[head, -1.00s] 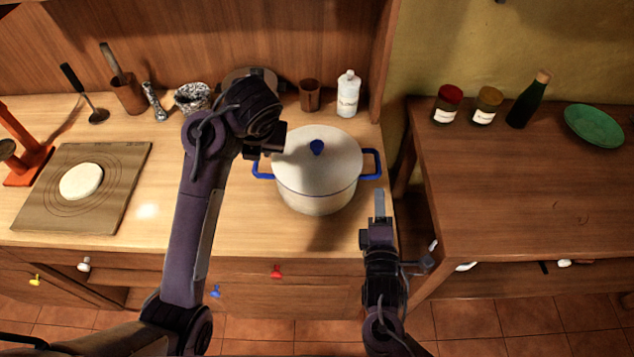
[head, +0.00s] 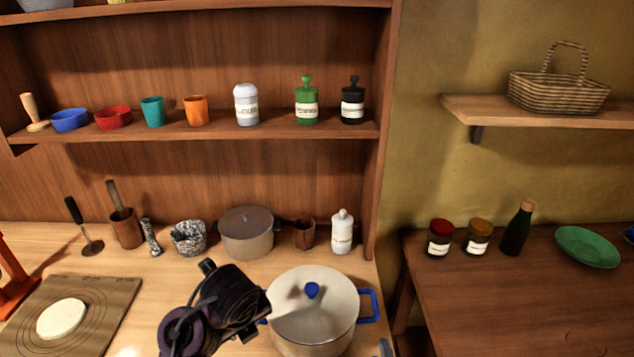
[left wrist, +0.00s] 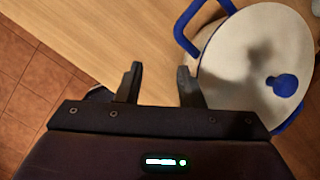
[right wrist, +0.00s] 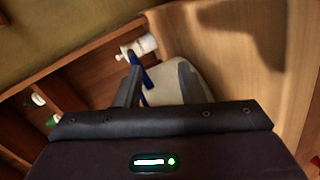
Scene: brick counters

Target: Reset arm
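My left gripper (left wrist: 158,84) shows in the left wrist view with its two fingers apart and nothing between them. It hangs over the light counter just beside the lidded white pot with blue handles (left wrist: 240,65). In the head view the left arm is at the left of that pot (head: 312,315), and its fingers cannot be made out. My right gripper (right wrist: 160,85) shows in the right wrist view with fingers apart and no object held; the pot and a blue handle lie beyond them. In the head view only a small part near the bottom edge may be the right gripper.
A dough round (head: 62,318) lies on a brown mat (head: 110,300) at left. A grey pot (head: 247,236) and white bottle (head: 342,232) stand behind. Jars (head: 440,238), a dark bottle (head: 517,230) and green plate (head: 587,247) stand on the right table. Shelves hold cups and jars.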

